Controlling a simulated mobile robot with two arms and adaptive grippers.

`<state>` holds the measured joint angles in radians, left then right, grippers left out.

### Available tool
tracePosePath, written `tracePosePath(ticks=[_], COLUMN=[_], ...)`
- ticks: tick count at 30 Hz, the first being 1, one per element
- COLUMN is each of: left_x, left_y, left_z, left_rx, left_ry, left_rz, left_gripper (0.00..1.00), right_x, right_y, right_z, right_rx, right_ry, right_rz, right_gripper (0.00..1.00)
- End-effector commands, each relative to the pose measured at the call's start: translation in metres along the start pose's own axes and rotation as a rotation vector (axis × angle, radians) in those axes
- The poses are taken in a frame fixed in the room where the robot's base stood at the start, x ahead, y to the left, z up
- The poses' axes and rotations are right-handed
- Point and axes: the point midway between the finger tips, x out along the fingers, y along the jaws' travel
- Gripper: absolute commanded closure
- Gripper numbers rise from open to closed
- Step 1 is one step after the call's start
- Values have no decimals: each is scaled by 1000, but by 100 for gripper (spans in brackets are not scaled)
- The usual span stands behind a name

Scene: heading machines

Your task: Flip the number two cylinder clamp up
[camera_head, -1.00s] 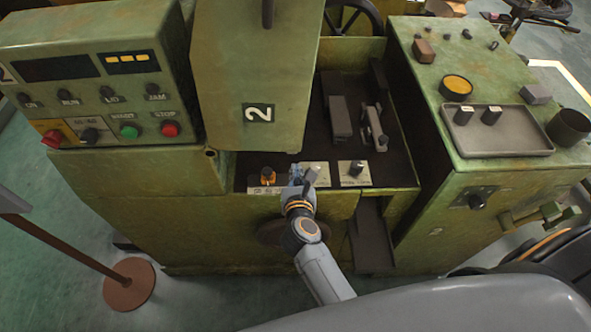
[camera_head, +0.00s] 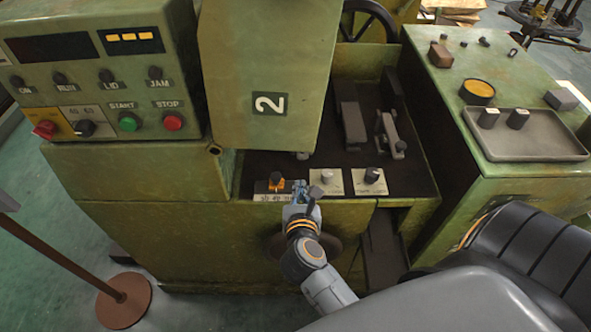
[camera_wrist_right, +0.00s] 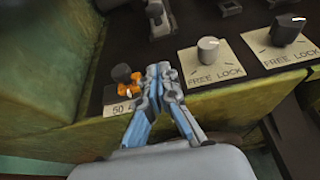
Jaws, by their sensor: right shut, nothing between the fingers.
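The green machine marked with a 2 (camera_head: 269,105) stands in front of me. On its dark bed are two dark metal lever-like parts, a left one (camera_head: 350,122) and a right one (camera_head: 391,138); I cannot tell which is the clamp. A grey knob (camera_wrist_right: 208,48) and a dark knob (camera_wrist_right: 286,28) sit on FREE LOCK plates along the front edge. My right gripper (camera_wrist_right: 160,74) is shut and empty at that edge, beside an orange-and-black knob (camera_wrist_right: 128,86); it also shows in the head view (camera_head: 301,190). My left gripper is out of view.
A control panel with a green start button (camera_head: 130,122) is at left. A tall green housing overhangs the bed's left part. A green cabinet with a grey tray (camera_head: 545,145) is at right. A brown post base (camera_head: 124,302) stands on the floor at lower left.

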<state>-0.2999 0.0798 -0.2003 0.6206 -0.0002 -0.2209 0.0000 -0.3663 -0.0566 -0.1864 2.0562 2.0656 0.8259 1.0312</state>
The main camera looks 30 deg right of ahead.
Motion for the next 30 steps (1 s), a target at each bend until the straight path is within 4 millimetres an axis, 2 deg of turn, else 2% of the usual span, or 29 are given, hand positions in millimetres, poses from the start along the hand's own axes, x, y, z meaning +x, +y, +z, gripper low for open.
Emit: tracePosePath(ticks=[5,12,18,23,30], left_x=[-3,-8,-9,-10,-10], left_y=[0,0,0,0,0], left_z=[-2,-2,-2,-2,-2], left_rx=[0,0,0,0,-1], left_ry=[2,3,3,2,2], left_rz=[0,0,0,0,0], left_gripper=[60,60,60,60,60], right_x=[14,58,88,99,100], right_y=[1,0,1,0,0], right_z=[2,2,1,0,0], right_rx=[-1,-3,-2,0,1], right_ry=[-3,-3,-2,-1,0], right_rz=[1,0,1,1,1], right_gripper=[100,100,100,100,100])
